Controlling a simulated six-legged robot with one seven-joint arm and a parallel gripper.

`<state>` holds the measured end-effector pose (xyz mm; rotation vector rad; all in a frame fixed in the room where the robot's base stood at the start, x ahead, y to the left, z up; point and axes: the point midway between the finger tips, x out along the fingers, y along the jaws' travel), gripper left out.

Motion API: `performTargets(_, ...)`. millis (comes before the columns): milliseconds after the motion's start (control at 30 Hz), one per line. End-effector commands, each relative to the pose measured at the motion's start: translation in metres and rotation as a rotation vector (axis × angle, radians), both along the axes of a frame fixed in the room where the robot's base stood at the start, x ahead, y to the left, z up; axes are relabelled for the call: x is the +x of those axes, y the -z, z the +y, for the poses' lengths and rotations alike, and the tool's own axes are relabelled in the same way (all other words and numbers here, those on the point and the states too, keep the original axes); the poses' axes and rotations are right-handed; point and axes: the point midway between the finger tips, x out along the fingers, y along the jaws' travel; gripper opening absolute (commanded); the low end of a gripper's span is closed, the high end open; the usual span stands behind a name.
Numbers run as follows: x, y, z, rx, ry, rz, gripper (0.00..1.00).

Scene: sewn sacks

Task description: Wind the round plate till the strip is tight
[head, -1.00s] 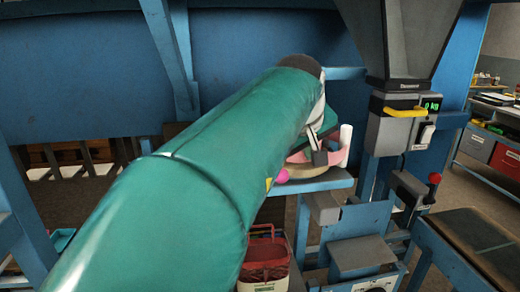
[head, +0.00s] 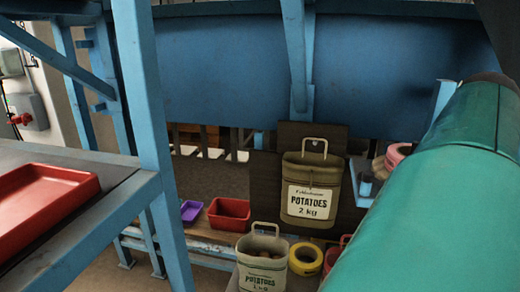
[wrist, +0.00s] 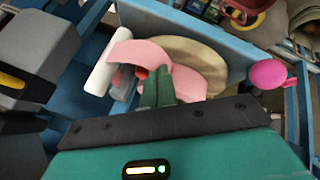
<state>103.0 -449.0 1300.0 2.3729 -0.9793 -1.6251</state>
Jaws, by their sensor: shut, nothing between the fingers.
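In the wrist view the round plate (wrist: 212,60) is a flat beige disc. A pink strip (wrist: 140,52) lies over part of it in a bent, slack-looking curve. A white roller (wrist: 101,62) stands at the strip's left end. A magenta knob (wrist: 267,73) sits at the right, beside the disc. My gripper (wrist: 155,74) is shut and empty, its green fingertips in front of the strip; I cannot tell whether they touch it. In the head view only a sliver of the pink strip (head: 400,152) shows beside my green arm, and my gripper is out of sight.
In the head view a potato sack (head: 311,188) hangs on a dark board, with an open sack (head: 262,258) below. A yellow roll (head: 306,259), a red bin (head: 229,213) and a purple tray (head: 190,211) are nearby. A red tray (head: 40,205) lies on the left table. Blue posts frame the space.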

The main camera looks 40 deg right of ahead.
Motion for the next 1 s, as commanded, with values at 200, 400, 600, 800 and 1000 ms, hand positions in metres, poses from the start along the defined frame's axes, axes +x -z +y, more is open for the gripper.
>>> performTargets(200, -0.004, 0.0, -0.009, 0.001, -0.11, -0.001, 0.0)
performTargets(400, -0.007, 0.0, -0.016, 0.002, -0.211, 0.0, 0.0)
performTargets(600, -0.009, 0.0, -0.024, 0.001, -0.312, 0.0, 0.0)
performTargets(800, -0.011, 0.0, -0.031, 0.002, -0.398, 0.0, 0.0)
performTargets(1000, -0.012, 0.0, -0.037, 0.001, -0.393, 0.001, 0.0)
